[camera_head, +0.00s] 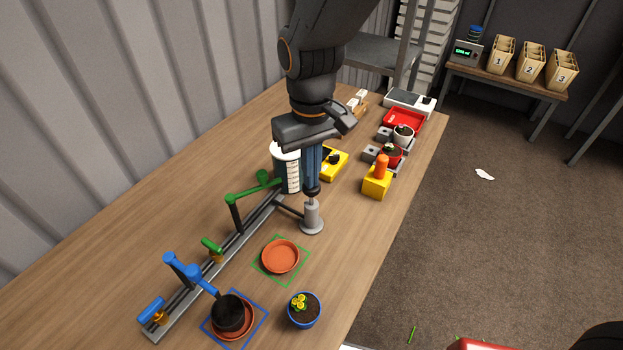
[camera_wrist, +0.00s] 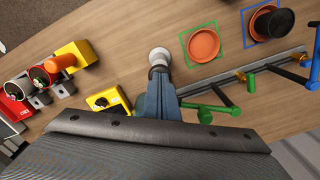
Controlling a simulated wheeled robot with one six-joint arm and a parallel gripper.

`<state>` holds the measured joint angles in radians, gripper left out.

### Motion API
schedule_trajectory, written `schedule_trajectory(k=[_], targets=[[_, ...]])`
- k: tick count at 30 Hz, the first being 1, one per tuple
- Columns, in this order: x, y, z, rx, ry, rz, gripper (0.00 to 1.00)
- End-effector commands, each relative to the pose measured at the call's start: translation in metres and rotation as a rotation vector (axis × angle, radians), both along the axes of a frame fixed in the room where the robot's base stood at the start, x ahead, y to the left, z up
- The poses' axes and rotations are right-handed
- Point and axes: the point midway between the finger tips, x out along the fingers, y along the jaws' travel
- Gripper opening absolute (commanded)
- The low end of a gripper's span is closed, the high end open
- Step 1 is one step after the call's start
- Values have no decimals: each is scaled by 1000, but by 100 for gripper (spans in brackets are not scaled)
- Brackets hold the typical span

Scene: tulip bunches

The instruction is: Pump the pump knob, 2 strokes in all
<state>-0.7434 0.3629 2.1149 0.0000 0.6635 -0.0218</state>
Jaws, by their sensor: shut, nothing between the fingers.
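The pump is a grey cylinder (camera_head: 312,216) on a round flange, upright on the wooden table, with a thin rod and a dark round knob (camera_head: 312,191) on top. My gripper (camera_head: 312,183) points straight down over it, its blue fingers together with nothing between them. The fingertips are at the top of the knob; they look in contact, but I cannot tell for certain. In the wrist view, the fingertips (camera_wrist: 158,75) end right at the pump (camera_wrist: 159,56), and the knob is mostly hidden.
A metal rail (camera_head: 225,258) with green and blue levers runs left of the pump. An orange saucer (camera_head: 281,256) and a potted yellow plant (camera_head: 304,310) stand in front. A yellow box (camera_head: 332,163) and a white container (camera_head: 286,160) stand behind. Table space right of the pump is clear.

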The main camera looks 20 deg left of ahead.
Motion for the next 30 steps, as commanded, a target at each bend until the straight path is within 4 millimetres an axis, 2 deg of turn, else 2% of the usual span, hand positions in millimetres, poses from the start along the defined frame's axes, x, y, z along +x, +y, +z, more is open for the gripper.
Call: schedule_trajectory(k=[15,30], targets=[[-1,0,39,-1,1,0,0],[0,0,40,0,0,0,0]])
